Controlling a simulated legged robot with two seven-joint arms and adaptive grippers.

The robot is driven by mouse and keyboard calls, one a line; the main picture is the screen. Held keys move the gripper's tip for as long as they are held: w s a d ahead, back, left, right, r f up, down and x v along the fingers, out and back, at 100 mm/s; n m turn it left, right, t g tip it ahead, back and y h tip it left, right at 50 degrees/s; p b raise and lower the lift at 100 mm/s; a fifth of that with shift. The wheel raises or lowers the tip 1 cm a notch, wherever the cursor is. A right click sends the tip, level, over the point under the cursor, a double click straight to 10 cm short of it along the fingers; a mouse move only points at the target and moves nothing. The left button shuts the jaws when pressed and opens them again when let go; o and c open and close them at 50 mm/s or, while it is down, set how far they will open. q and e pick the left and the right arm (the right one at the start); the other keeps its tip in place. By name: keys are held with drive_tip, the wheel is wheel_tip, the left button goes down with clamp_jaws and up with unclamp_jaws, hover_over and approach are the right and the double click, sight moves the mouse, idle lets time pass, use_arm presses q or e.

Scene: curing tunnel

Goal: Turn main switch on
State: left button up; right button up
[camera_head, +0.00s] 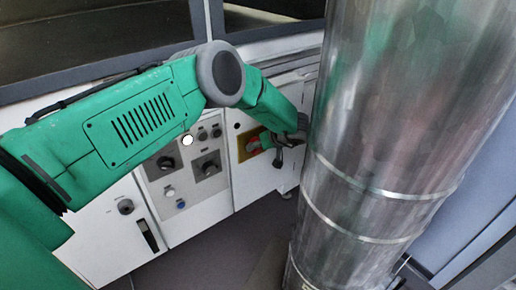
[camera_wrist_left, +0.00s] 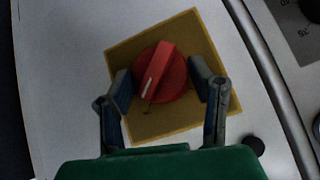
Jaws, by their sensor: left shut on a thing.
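The main switch is a red rotary knob (camera_wrist_left: 162,72) on a square yellow plate (camera_wrist_left: 180,28) fixed to a white panel. Its raised grip bar stands tilted in the left wrist view, with a white mark near its lower end. In the head view this gripper (camera_head: 280,153) is small and partly hidden. My right gripper is not in view.
A large shiny metal duct (camera_head: 385,130) stands close on the right of my left arm. A grey control plate (camera_head: 183,172) with several knobs and buttons is left of the switch. A dark round button (camera_wrist_left: 254,146) lies near the gripper.

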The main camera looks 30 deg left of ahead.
use_arm(q)
drive_tip(key=shift+a, duration=0.25)
drive_tip(key=o, duration=1.2)
drive_tip(key=shift+s, duration=0.1)
drive_tip(key=shift+c, duration=0.2)
drive_tip(key=shift+r, duration=0.3)
wheel_tip(320, 180, up, 10)
drive_tip(key=shift+s+f, duration=0.1)
drive_tip(key=shift+f, duration=0.1)
